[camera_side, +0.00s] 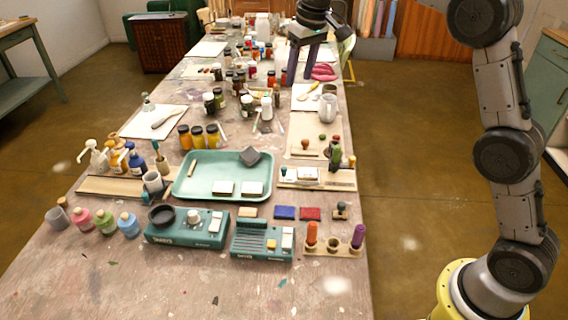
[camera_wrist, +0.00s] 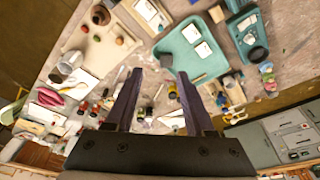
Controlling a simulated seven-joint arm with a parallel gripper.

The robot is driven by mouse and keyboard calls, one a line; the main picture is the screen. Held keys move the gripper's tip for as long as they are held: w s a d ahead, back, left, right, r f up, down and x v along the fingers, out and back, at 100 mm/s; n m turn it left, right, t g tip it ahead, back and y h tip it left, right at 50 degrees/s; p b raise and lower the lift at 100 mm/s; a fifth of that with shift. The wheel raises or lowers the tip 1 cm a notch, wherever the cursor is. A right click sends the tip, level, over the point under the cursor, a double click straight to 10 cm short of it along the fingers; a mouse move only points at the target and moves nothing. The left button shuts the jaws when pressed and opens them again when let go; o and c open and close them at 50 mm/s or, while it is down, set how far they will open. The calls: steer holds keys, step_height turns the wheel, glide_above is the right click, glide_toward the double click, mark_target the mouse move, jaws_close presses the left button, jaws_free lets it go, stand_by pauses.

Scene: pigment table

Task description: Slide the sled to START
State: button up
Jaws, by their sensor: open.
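A pale wooden rail (camera_side: 345,182) lies on the table just right of the green tray, with a white block (camera_side: 308,174) on it that looks like the sled. The rail's parts are small, and I cannot read any START mark. My gripper (camera_side: 297,80) is open and empty, high above the far part of the table, well beyond the rail. Its two dark purple fingers (camera_wrist: 159,73) are spread apart in the wrist view with nothing between them.
The green tray (camera_side: 213,196) holds two pale cards and a dark block. Teal devices (camera_side: 262,241) and a holder with coloured sticks (camera_side: 333,249) stand in front.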

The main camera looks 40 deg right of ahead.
steer(key=g, duration=0.2)
glide_above(284, 167)
step_height(284, 167, down, 11)
steer(key=shift+g, duration=0.3)
step_height(284, 167, down, 20)
steer(key=shift+f, duration=0.1)
jaws_close()
stand_by(0.8)
